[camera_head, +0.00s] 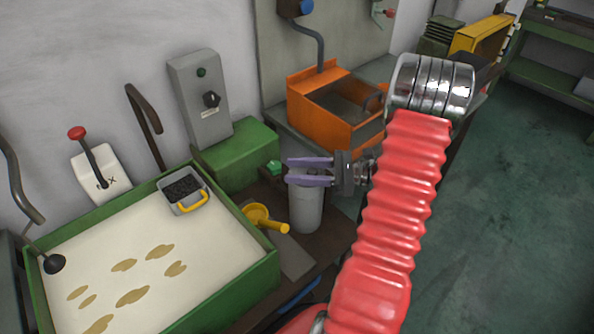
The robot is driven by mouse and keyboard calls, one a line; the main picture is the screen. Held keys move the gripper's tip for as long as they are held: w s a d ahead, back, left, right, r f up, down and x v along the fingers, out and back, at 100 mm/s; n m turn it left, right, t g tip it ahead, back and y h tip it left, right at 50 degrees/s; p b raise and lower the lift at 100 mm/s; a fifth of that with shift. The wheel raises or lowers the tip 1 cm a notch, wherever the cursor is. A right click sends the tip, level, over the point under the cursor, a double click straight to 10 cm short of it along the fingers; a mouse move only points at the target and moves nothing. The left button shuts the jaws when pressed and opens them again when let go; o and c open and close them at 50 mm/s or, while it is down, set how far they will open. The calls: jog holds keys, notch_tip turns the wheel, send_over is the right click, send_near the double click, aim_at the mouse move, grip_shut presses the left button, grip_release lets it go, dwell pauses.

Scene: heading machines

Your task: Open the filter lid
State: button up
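A grey cylindrical canister (305,210) stands on the dark bench near the middle of the view. It may be the filter, but no lid can be told apart for certain, since my gripper covers its top. My gripper (289,171) points left over the top of the canister, with its two purple fingers apart. Nothing is clearly seen between the fingers, and I cannot tell whether they touch the canister.
A yellow funnel-like part (262,217) lies left of the canister. A green-rimmed tray (276,268) holding a grey box with a yellow handle (193,203) fills the lower left. An orange bin (310,118) and a grey switch box (200,97) stand behind. Green floor is clear at right.

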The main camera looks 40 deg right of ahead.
jog(key=shift+c, duration=0.5)
grip_shut()
jog(key=shift+a, duration=0.15)
